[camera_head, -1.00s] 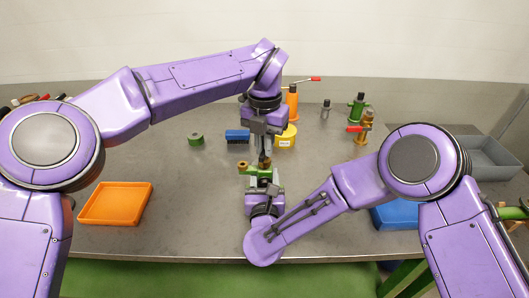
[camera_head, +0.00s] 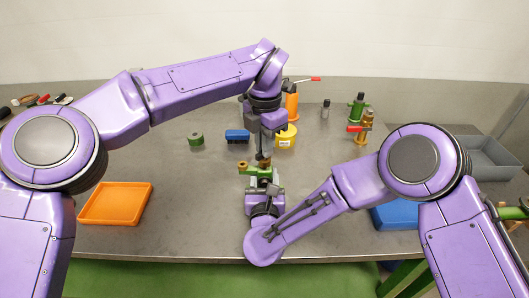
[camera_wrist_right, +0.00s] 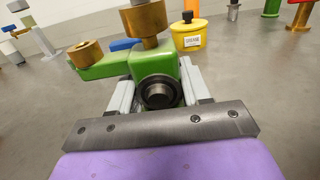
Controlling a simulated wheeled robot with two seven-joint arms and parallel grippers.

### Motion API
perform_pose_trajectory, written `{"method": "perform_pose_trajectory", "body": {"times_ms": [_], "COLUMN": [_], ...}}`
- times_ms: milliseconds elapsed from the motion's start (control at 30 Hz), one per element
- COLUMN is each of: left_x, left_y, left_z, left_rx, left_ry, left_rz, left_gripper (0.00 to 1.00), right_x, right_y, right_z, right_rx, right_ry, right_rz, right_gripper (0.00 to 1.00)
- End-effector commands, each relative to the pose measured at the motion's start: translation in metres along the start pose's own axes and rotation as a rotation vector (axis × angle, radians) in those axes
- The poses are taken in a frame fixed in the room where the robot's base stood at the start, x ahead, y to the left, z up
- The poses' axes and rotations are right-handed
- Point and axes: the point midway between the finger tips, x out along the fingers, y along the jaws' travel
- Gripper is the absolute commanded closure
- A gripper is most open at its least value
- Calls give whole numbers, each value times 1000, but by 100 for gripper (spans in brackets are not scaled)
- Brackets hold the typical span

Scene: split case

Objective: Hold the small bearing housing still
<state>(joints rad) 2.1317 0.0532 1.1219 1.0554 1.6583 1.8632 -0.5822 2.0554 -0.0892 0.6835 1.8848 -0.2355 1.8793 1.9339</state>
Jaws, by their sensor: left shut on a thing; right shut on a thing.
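The small bearing housing (camera_head: 250,169) is green, with a dark round bearing in its face in the right wrist view (camera_wrist_right: 184,66). My right gripper (camera_head: 263,182) is shut on it from the near side, one grey finger on each side in the wrist view (camera_wrist_right: 160,92). A brass cap (camera_wrist_right: 86,53) sits on the housing's left ear, and a larger brass piece (camera_wrist_right: 146,18) stands above its middle. My left gripper (camera_head: 266,148) points down from above, shut, right over the housing. What lies between its fingertips is too small to tell, probably the middle brass piece.
Behind the housing are a blue brush (camera_head: 237,136), a green ring (camera_head: 196,139) and a yellow grease tin (camera_head: 292,138). An orange tray (camera_head: 112,221) lies left, a blue tray (camera_head: 397,216) right, a grey bin (camera_head: 490,172) far right. Bare table lies between the orange tray and the housing.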

Motion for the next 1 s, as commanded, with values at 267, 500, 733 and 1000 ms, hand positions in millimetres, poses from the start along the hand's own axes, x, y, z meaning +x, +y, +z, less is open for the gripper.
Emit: {"method": "perform_pose_trajectory", "body": {"times_ms": [267, 500, 733, 1000], "left_x": [0, -1, -21, -47], "left_y": [-1, 0, 0, 0], "left_z": [0, 0, 0, 0], "left_rx": [0, -1, -2, -2], "left_ry": [-1, -1, -3, -1], "left_rz": [-1, 0, 1, 2], "left_gripper": [70, 70, 70, 70], "right_x": [-1, -1, -1, -1], "right_y": [-1, -1, -1, -1], "right_z": [-3, -3, -3, -3], "right_rx": [-3, -3, -3, -3], "right_ry": [6, 6, 6, 6], "right_rz": [0, 0, -1, -1], "right_gripper": [92, 92, 92, 92]}}
